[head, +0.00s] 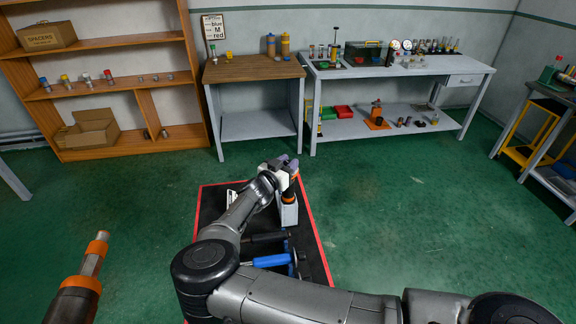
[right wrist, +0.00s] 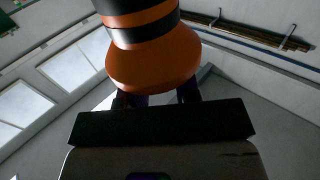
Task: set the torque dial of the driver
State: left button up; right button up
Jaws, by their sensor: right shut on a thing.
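My right gripper (head: 288,166), with purple fingers, is at the far end of the black mat in the head view. It is shut on an orange and black tool (head: 290,190), which looks like the driver. That tool is upright over a pale grey block (head: 288,213); whether they touch is unclear. In the right wrist view the driver (right wrist: 153,55) looms large, orange with black bands, with the purple fingers partly hidden behind it. I cannot make out the torque dial or its setting. My left gripper is not in view.
The black mat (head: 315,262) has a red edge and carries a blue-handled tool (head: 270,261). An orange and dark rod-like object (head: 82,283) is at lower left. A wooden bench (head: 254,68) and grey bench (head: 400,67) stand behind. Green floor is clear at right.

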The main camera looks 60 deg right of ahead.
jog(key=shift+r, duration=0.1)
jog(key=o, duration=0.9)
jog(key=shift+d, duration=0.1)
jog(key=shift+c, duration=0.2)
jog(key=shift+o, duration=0.2)
jog(key=w+a+p, duration=0.1)
jog(key=a+p, duration=0.5)
jog(key=a, duration=0.8)
